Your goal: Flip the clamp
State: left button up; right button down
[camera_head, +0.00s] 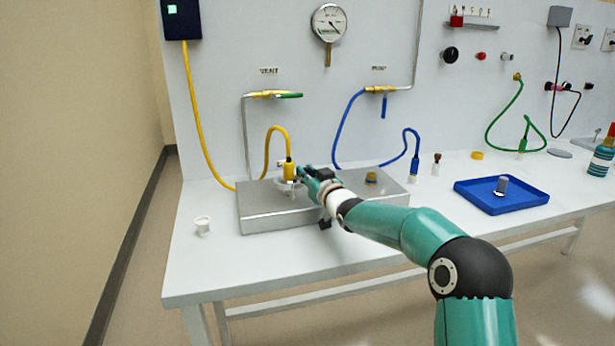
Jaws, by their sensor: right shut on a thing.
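My right gripper (302,172) reaches in from the right over the metal box. It is shut on a small part at the foot of the yellow hose fitting (289,171), which I take to be the clamp; the fingers hide most of it. The fitting stands upright on the left half of the metal box (262,218), with the yellow hose looping up behind it. A pale ring-like part (284,187) shows at the fitting's base; its exact state is too small to tell. My left gripper is not in view.
A brass port (371,178) sits on the box's right half. A blue tray (470,200) with a grey piece lies to the right. Hoses, valves and a gauge (329,22) are on the back panel. The front left table is clear.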

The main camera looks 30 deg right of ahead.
jog(key=shift+r, duration=0.15)
jog(key=c, duration=1.1)
grip_release()
jog(key=shift+s, duration=0.1)
jog(key=s, duration=0.7)
jog(key=shift+s+a, duration=0.4)
jog(key=shift+a, duration=0.05)
